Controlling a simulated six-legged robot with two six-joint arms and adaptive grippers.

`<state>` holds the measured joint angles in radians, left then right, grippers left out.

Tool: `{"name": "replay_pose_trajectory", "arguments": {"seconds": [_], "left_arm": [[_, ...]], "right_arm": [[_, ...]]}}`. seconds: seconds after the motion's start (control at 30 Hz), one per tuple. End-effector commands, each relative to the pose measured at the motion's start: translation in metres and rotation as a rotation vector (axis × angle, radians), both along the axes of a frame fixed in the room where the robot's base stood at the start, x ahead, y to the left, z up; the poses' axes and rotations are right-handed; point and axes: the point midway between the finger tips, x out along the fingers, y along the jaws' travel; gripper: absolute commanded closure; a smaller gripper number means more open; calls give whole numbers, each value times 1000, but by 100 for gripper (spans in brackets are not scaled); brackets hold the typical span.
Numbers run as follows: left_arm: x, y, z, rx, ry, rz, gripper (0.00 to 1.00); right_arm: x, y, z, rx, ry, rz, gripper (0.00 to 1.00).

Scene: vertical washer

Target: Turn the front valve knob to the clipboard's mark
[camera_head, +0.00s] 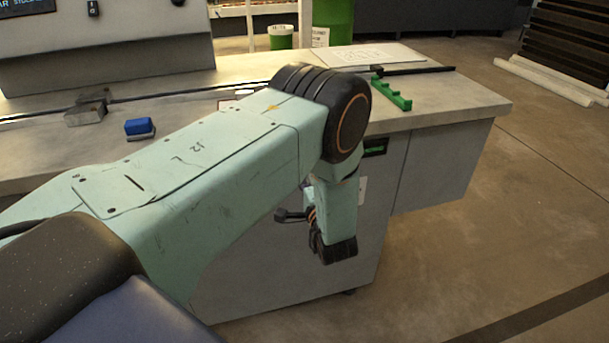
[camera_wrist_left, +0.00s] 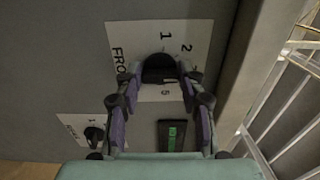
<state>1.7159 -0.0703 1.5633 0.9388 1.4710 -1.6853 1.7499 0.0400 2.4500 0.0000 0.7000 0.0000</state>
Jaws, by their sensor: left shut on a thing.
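The front valve knob (camera_wrist_left: 160,70) is dark and sits on a white label plate (camera_wrist_left: 125,42) lettered "FRO…", with numbers 1, 2 and 5 readable around it. Other numbers are covered by my fingers. My left gripper (camera_wrist_left: 160,73) is shut on this knob, one finger at each side. In the head view my left arm reaches over the worktop and down its front; the knob is hidden there. A clipboard cannot be made out for certain; a pale flat board (camera_head: 372,55) with faint markings lies on the worktop at the back. My right gripper is not in view.
A second dark knob (camera_wrist_left: 94,133) on a smaller label is at lower left in the wrist view. A small green display (camera_wrist_left: 172,135) is below the front knob. White wire racking (camera_wrist_left: 290,100) stands at right.

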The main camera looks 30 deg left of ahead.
Motion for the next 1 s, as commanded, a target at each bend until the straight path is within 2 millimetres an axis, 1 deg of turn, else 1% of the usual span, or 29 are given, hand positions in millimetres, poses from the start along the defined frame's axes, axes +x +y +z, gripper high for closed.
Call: {"name": "replay_pose_trajectory", "arguments": {"seconds": [0.03,0.37,0.4,0.6,0.67,1.0], "left_arm": [[-1,3,1,2,-3,10,92],[-1,3,2,3,-3,11,92],[-1,3,2,3,-3,11,59],[0,2,1,3,-1,7,42],[0,2,1,2,-1,6,38],[-2,-2,0,3,2,1,38]], "right_arm": [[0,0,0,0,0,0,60],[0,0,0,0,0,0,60],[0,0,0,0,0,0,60],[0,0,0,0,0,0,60],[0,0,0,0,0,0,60],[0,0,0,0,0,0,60]]}}
